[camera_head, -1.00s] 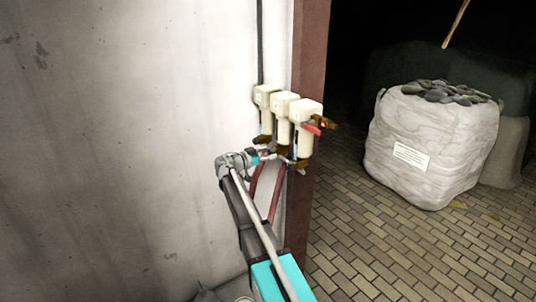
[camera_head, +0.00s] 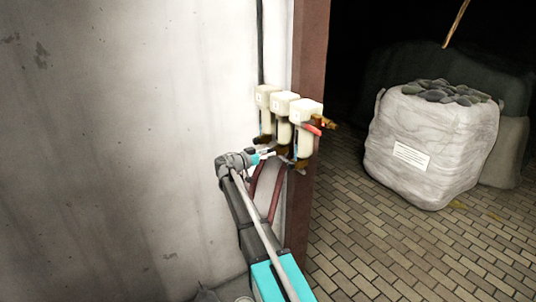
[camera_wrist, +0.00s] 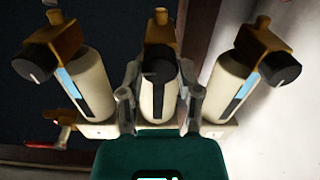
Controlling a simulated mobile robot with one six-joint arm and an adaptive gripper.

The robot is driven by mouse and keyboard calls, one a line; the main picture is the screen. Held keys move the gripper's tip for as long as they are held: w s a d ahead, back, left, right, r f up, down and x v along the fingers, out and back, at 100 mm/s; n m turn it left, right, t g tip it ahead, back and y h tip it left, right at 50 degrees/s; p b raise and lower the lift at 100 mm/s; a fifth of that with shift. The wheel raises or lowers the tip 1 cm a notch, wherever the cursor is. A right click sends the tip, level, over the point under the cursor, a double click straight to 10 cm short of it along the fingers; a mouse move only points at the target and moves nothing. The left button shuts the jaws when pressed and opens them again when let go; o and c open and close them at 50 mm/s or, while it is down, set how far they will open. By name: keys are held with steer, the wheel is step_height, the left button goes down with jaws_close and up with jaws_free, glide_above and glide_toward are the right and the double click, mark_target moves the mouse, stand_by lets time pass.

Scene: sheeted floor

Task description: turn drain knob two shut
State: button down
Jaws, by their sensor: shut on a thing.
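Three cream filter units hang in a row on the wall, each with a brass drain fitting and a black knob. In the wrist view the middle knob (camera_wrist: 159,70) sits between the fingertips of my gripper (camera_wrist: 160,77), which is shut on it. Its pointer mark does not show clearly. The left knob (camera_wrist: 38,62) and right knob (camera_wrist: 281,68) each show a small white mark and are free of the fingers. In the head view my gripper (camera_head: 268,154) is below the middle filter unit (camera_head: 283,131); the held knob is too small to make out.
A red valve handle (camera_head: 313,129) and brass outlet (camera_head: 329,124) stick out at the right unit. Dark red hoses (camera_head: 278,195) hang below the units. A brown post (camera_head: 306,215) stands close on the right. A white bulk bag (camera_head: 430,150) stands on the paving beyond.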

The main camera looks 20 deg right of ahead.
steer(key=shift+w+f+n, duration=0.1)
steer(key=shift+n, duration=4.15)
steer(key=shift+w+f+n, duration=0.1)
steer(key=shift+n, duration=4.15)
steer(key=shift+c, duration=1.5)
jaws_free()
steer(key=shift+a, duration=0.15)
steer(key=s+a, duration=0.2)
steer(key=a, duration=0.9)
steer(key=shift+s+a, duration=0.2)
steer(key=shift+a, duration=0.05)
